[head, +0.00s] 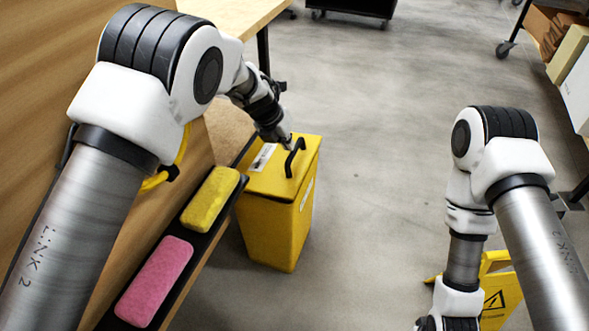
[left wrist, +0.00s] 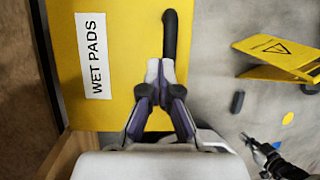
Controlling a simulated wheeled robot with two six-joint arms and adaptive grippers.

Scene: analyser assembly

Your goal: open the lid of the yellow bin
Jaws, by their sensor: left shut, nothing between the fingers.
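The yellow bin (head: 283,216) stands on the floor beside the wooden bench, its lid (head: 265,180) lying flat and closed. A black bar handle (head: 295,158) is on the lid. In the left wrist view the lid (left wrist: 115,20) carries a white "WET PADS" label (left wrist: 94,55), and the handle (left wrist: 170,32) runs up from my fingertips. My left gripper (head: 286,142) is over the lid at the handle; its fingers (left wrist: 160,68) are shut and empty, tips at the handle's near end. I cannot tell if they touch it. My right gripper shows small in the left wrist view (left wrist: 246,138), away from the bin.
A yellow sponge (head: 210,199) and a pink sponge (head: 154,281) lie in a black tray along the bench edge (head: 225,218), close to the bin. A yellow warning sign (head: 497,295) stands near my right arm. The floor (head: 380,150) right of the bin is clear.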

